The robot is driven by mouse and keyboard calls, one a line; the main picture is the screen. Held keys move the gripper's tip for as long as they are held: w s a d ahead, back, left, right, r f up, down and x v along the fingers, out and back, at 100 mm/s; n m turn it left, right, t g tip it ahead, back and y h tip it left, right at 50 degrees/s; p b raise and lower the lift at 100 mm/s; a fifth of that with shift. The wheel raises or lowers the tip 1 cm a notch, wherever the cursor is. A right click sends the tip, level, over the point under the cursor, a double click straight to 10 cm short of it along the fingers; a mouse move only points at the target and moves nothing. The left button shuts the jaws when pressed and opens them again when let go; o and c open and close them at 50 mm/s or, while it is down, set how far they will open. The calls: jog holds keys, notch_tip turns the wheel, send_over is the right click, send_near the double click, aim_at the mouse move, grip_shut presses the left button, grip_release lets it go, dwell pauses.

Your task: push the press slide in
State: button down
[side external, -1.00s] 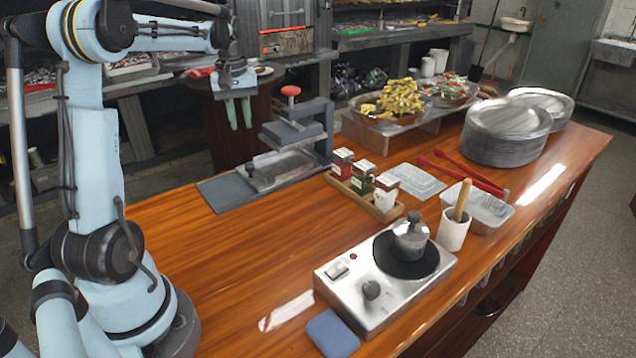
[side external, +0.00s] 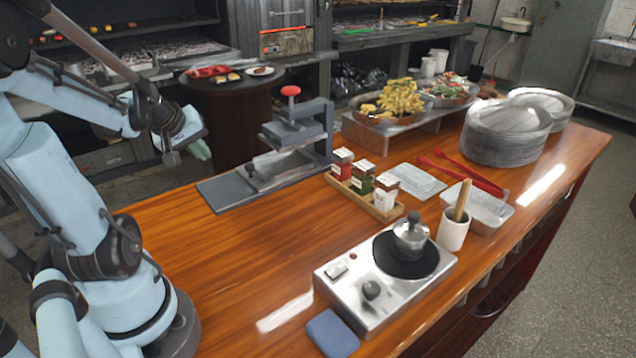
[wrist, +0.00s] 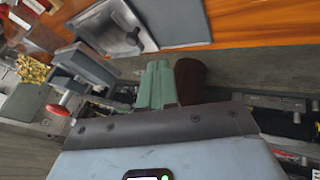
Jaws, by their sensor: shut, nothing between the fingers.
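The grey press (side external: 326,128) stands at the table's back edge with a red knob (side external: 290,91) on top. Its metal slide (side external: 280,168) lies on the dark base plate (side external: 222,196), partly under the press block, with a small knob at its left end. In the wrist view the slide (wrist: 105,28) is at the upper left, and the red knob (wrist: 57,110) is at the left. My gripper (side external: 201,150) is left of the press, beyond the table's back edge, apart from the slide. Its green fingers (wrist: 156,68) are shut and empty; the side view mostly hides them.
A spice rack (side external: 362,196) stands right of the press. A hot plate (side external: 385,285) with a pot, a tray of fries (side external: 395,105) and stacked plates (side external: 507,132) are farther right. A round dark table (side external: 232,115) stands behind. The wooden tabletop (side external: 215,265) in front of the press is clear.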

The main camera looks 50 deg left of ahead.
jog(key=x, duration=0.8)
jog(key=shift+w+a+f, duration=0.1)
jog(key=shift+w+f, duration=0.1)
jog(key=shift+w+d+f, duration=0.15)
jog(key=shift+w+f, duration=0.05)
jog(key=shift+w, duration=0.8)
jog(key=shift+w+d+f, duration=0.15)
jog(key=shift+w, duration=0.85)
jog(key=shift+w, duration=2.3)
